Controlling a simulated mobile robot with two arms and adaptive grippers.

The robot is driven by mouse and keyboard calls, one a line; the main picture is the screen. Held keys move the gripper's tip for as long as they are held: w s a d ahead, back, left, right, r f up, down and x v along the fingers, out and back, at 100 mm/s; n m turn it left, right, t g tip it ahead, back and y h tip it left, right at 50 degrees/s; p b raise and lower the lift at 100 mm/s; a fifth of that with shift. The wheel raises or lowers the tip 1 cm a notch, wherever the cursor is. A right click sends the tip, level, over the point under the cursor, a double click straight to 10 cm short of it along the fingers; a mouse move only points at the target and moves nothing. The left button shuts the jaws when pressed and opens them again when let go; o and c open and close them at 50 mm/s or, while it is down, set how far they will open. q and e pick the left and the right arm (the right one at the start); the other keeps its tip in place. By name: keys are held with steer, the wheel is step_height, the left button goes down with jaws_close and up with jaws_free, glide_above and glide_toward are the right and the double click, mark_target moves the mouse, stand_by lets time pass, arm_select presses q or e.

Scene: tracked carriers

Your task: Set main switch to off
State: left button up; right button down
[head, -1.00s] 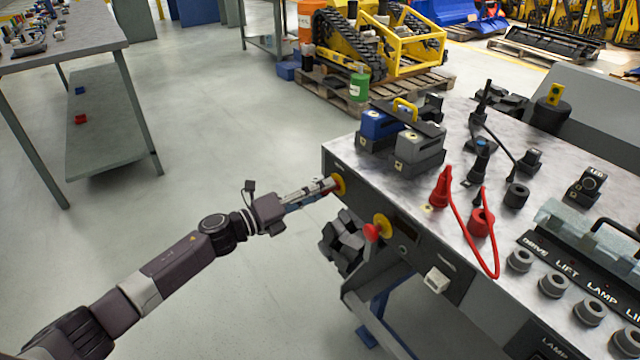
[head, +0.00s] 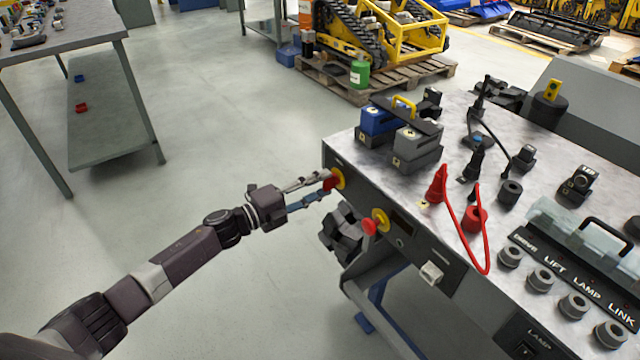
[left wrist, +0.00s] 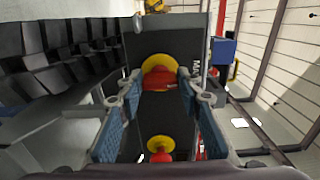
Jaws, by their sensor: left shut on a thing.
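The main switch (head: 338,179) is a red knob on a round yellow plate on the console's front panel, near its left corner. My left gripper (head: 328,184) reaches it from the left and is shut on the red knob. In the left wrist view the yellow plate and red knob of the main switch (left wrist: 158,76) sit between the tips of my left gripper (left wrist: 159,85), with part of a white label beside them. The fingers cover part of the knob in the head view. My right gripper is not in view.
A red push button (head: 371,227) on a yellow plate sits to the right of the switch on the same panel. A white rocker (head: 431,273) is farther right. Blue and grey blocks (head: 380,120) and a red cable (head: 462,240) are on top. Open floor lies left.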

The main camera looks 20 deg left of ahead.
arm_select(q)
steer(key=o, duration=1.2)
steer(key=shift+c, duration=0.2)
steer(key=v, duration=1.2)
